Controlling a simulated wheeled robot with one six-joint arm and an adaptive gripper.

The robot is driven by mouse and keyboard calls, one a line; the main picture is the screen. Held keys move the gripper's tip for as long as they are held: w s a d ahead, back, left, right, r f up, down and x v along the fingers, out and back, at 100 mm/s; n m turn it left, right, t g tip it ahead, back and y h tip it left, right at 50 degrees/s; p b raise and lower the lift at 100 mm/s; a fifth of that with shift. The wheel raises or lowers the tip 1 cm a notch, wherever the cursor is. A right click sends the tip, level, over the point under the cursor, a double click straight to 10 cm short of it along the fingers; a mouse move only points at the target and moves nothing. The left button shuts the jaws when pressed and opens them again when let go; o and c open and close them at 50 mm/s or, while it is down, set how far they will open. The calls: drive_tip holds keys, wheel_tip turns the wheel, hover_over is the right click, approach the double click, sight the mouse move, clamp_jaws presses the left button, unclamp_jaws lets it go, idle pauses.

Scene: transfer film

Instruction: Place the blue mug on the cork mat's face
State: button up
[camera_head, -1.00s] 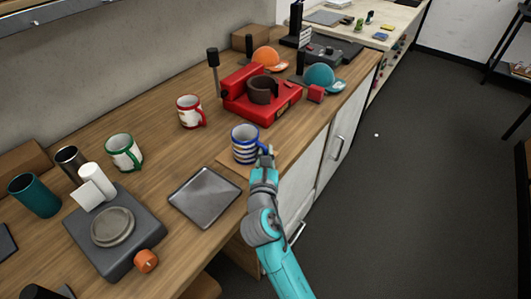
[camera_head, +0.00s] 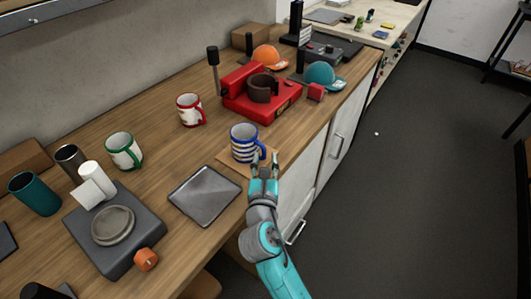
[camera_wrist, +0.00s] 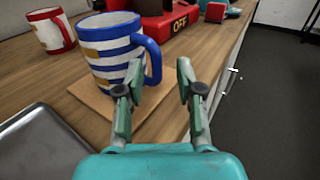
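The blue-and-white striped mug (camera_head: 243,146) stands upright on the tan cork mat (camera_head: 232,165), toward the mat's back-left part. The wrist view shows the mug (camera_wrist: 108,47) with its blue handle facing right, and bare cork mat (camera_wrist: 158,103) in front of it. The mat's far edge is partly hidden behind the mug. My gripper (camera_head: 263,160) is at the mat's front right. In the wrist view my gripper (camera_wrist: 160,78) has its fingers spread, the left one close to the handle; whether it touches cannot be told. Nothing is held between the fingers.
A metal tray (camera_head: 205,196) lies just left of the mat. The counter's front edge runs close beside my gripper; open floor lies right.

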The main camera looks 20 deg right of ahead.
drive_tip(key=v, duration=0.8)
drive_tip(key=shift+s, duration=0.15)
drive_tip(key=s+d+f+m+g+y, duration=0.25)
drive_tip(key=s+f+m+y, duration=0.35)
drive_tip(key=s+f+m, duration=0.85)
drive_tip(key=s+d+r+m, duration=0.1)
drive_tip(key=s+r+m, duration=0.2)
drive_tip(key=s+m, duration=0.5)
drive_tip(key=s+d+r+m, duration=0.2)
drive_tip(key=s+r+m, duration=0.2)
drive_tip(key=s+m, duration=0.5)
drive_tip(key=s, duration=0.6)
drive_tip(key=shift+m, duration=0.25)
